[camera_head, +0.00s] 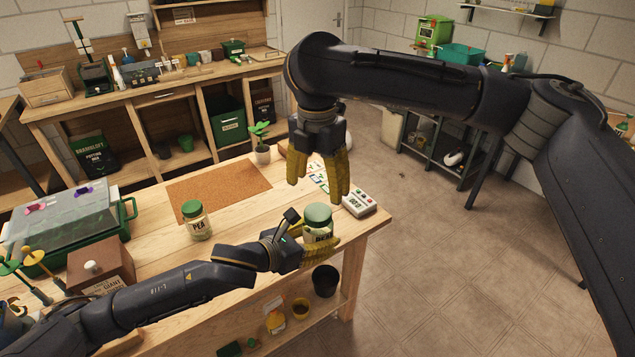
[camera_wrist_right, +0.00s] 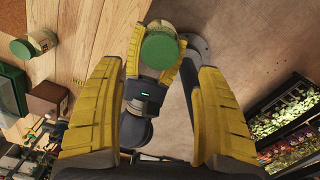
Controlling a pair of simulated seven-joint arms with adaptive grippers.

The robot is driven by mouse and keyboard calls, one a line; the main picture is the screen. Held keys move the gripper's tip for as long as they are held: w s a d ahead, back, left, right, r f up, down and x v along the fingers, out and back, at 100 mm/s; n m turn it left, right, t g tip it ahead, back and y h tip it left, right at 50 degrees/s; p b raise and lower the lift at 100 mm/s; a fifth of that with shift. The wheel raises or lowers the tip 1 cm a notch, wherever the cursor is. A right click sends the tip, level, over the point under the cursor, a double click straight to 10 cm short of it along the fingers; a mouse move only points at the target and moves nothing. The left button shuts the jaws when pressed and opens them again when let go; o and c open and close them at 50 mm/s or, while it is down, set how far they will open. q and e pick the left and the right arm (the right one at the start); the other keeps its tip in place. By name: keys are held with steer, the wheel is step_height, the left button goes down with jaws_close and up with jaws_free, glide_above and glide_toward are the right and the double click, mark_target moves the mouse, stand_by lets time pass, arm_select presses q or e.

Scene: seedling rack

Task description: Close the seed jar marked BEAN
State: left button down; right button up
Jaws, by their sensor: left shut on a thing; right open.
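A glass jar (camera_head: 318,232) with a green lid (camera_head: 317,213) stands upright near the table's right front corner. Its label is partly hidden, so I cannot read the full name. The lid sits on its mouth; I cannot tell if it is tight. My left gripper (camera_head: 322,247) is shut around the jar's body, its yellow fingers also showing in the right wrist view. My right gripper (camera_head: 316,190) is open and empty, pointing down just above the lid. In the right wrist view the lid (camera_wrist_right: 163,51) lies between the spread fingers of my right gripper (camera_wrist_right: 155,65), apart from both.
A jar marked PEA (camera_head: 198,222) with a green lid stands to the left. A white timer-like device (camera_head: 359,203), seed cards (camera_head: 319,177) and a potted seedling (camera_head: 262,148) are near the right gripper. A cork mat (camera_head: 220,190) lies bare behind the PEA jar.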

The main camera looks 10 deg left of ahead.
mark_target(318, 212)
steer(key=shift+f, duration=4.05)
steer(key=c, duration=1.4)
steer(key=o, duration=1.4)
steer(key=shift+c, duration=0.2)
step_height(318, 212, up, 12)
steer(key=shift+f, duration=0.1)
